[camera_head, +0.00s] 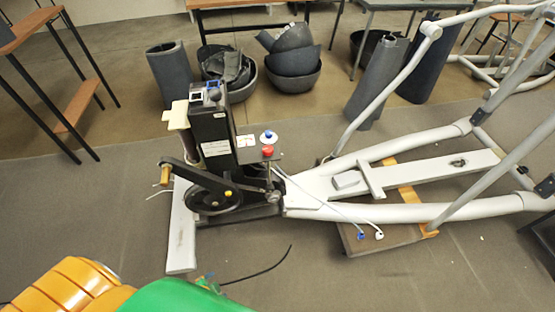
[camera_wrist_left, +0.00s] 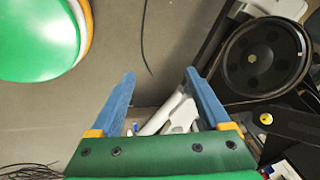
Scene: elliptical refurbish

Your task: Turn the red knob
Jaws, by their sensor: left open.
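The black flywheel (camera_wrist_left: 263,57) is to the right of the fingers there. I cannot make out the red knob in the wrist view.
The black unit (camera_head: 212,130) carries a crank with a wooden handle (camera_head: 165,175). The white elliptical frame (camera_head: 420,212) extends right. A black cable (camera_head: 262,272) lies on the floor. Dark bins (camera_head: 170,73) stand behind. Floor in front is mostly clear.

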